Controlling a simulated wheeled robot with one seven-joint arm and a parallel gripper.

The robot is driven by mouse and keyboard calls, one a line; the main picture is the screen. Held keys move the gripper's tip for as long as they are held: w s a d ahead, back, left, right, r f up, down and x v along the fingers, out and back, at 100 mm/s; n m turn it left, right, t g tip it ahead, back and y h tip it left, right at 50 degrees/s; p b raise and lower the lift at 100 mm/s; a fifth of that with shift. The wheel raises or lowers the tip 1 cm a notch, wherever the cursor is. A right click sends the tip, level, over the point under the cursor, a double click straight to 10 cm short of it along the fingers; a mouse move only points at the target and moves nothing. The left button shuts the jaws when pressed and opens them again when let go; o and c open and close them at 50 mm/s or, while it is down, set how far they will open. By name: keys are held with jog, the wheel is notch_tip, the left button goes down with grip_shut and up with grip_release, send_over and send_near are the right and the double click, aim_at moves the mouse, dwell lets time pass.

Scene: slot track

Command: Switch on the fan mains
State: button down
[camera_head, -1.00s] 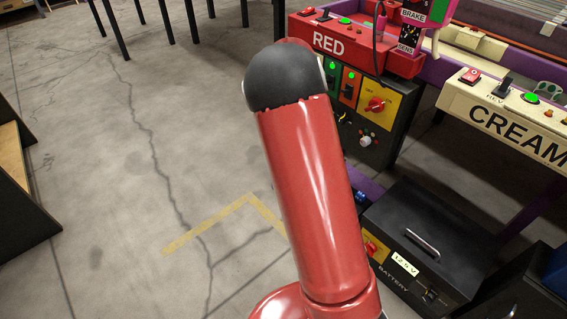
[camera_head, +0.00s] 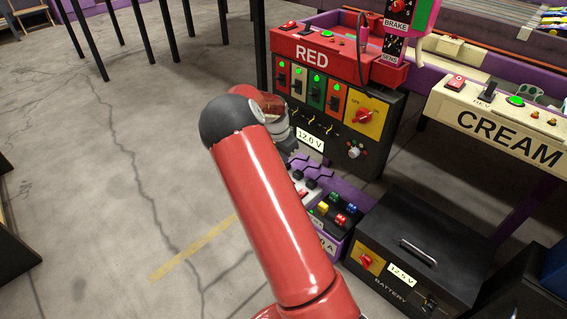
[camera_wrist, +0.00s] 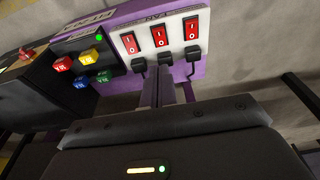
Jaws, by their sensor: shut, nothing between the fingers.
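A purple unit (camera_wrist: 210,67) carries a white panel (camera_wrist: 147,60) with three red rocker switches marked I and O. In the wrist view these are the left switch (camera_wrist: 129,43), the middle switch (camera_wrist: 160,35) and the right switch (camera_wrist: 191,28). A black cable plugs in below each switch. Any contact is unclear. In the head view my arm partly hides the purple unit (camera_head: 333,249).
Coloured plugs (camera_wrist: 88,55) and a green light sit left of the switches. In the head view, a black battery box (camera_head: 440,225) stands right of the purple unit. The RED panel (camera_head: 315,58) rises behind, with the CREAM panel (camera_head: 510,140) at right. Open floor lies left.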

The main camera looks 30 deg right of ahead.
jog(key=f, duration=0.3)
jog(key=f+b, duration=0.1)
jog(key=f, duration=0.3)
jog(key=d+f+b, duration=0.1)
jog(key=f, duration=0.3)
jog(key=shift+w, duration=0.2)
jog(key=shift+a+f, duration=0.15)
jog(key=shift+f, duration=0.3)
jog(key=shift+s+a+f+h, duration=0.15)
jog(key=shift+a+f+h, duration=0.15)
jog(key=shift+f+h, duration=0.2)
jog(key=shift+d+r, duration=0.15)
jog(key=shift+w+d+r, duration=0.3)
jog(key=shift+d, duration=0.35)
